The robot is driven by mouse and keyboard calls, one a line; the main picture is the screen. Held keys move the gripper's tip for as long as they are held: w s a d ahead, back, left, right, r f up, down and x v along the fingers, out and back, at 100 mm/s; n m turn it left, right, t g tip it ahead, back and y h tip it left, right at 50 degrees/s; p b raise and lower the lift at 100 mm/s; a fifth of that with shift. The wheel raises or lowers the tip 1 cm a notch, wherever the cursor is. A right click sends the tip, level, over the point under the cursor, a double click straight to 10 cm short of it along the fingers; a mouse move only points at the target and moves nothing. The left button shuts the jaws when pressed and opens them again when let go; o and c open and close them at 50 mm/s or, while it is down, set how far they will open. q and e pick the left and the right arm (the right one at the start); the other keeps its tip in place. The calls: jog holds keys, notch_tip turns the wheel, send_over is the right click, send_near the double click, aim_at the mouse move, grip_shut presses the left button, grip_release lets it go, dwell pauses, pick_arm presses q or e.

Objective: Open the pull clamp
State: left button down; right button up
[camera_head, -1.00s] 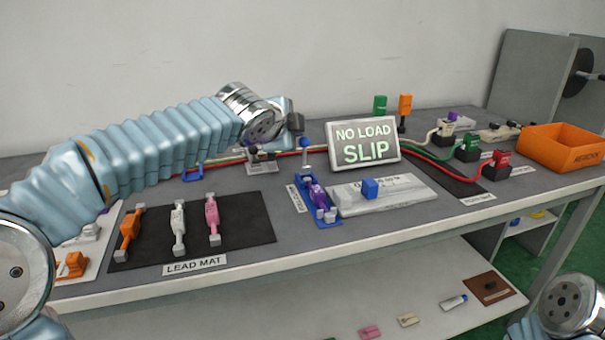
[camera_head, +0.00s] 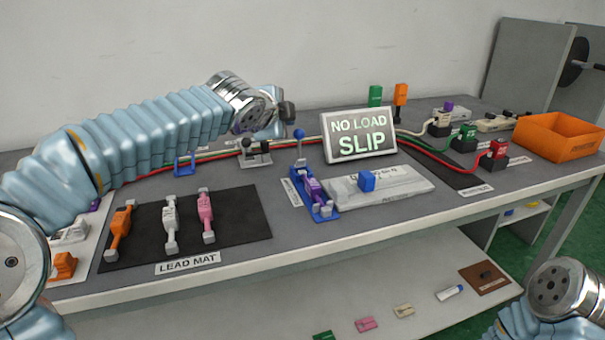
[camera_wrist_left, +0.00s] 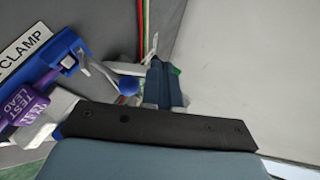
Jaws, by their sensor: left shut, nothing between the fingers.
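The pull clamp is a blue fixture (camera_head: 324,211) on the table with a purple test lead (camera_head: 314,190) lying in it. Its lever stands upright and carries a blue ball knob (camera_head: 299,133). In the left wrist view the knob (camera_wrist_left: 129,87) and the purple lead (camera_wrist_left: 27,103) show beside a label ending in "CLAMP". My left gripper (camera_head: 287,112) is shut and empty, above and behind the knob and apparently apart from it. Its fingers (camera_wrist_left: 165,85) show in the left wrist view, to the right of the knob. My right gripper is out of view.
A sign reading "NO LOAD SLIP" (camera_head: 358,135) stands close right of the clamp. A grey board with a blue block (camera_head: 367,180) lies right of it. A small lever fixture (camera_head: 255,152) stands behind left. A black lead mat (camera_head: 240,224) with several leads is at front left.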

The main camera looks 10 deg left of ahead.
pick_arm(q)
jog(key=shift+r, duration=0.1)
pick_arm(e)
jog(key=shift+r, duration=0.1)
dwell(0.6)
pick_arm(q)
jog(key=shift+r+p, duration=0.75)
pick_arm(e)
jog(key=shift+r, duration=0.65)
